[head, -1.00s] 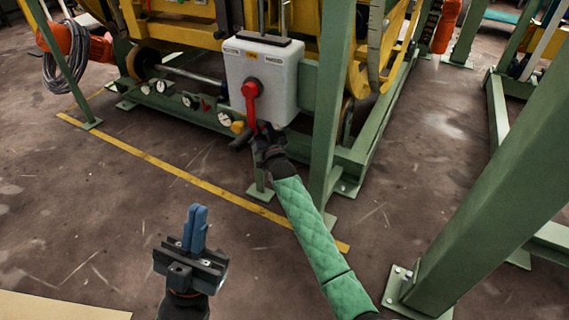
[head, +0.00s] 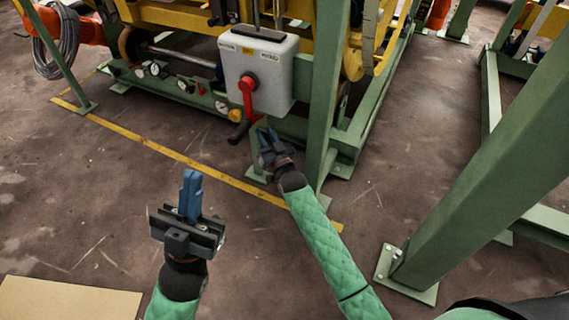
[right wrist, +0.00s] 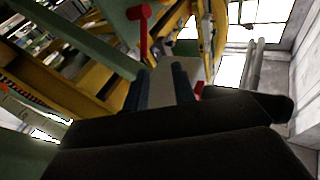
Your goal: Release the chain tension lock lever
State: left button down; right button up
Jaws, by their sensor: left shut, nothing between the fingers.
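The red lever (head: 248,100) hangs from its round pivot on the front of a pale grey box. My left gripper (head: 190,194) is shut and empty, fingers up, well in front of the machine at lower left.
The grey box (head: 282,80) sits beside a green upright post (head: 329,90). Gauges (head: 154,69) line the green base rail on the left. A large green beam (head: 480,180) stands at right. A yellow floor line (head: 180,157) crosses open floor.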

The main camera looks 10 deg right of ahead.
jog(key=s+d+r+g+h+p, duration=0.1)
jog(key=s+r+g+p, duration=0.2)
jog(key=s+p, duration=0.6)
jog(key=s+d+r+g+h+p, duration=0.1)
jog(key=s+r+g+p, duration=0.3)
jog(key=s+p, duration=0.5)
jog(key=s+g, duration=0.2)
jog(key=s, duration=0.1)
jog(key=shift+s+d+r+p, duration=0.2)
jog(key=shift+s+d+p, duration=0.05)
jog(key=shift+d+p, duration=0.1)
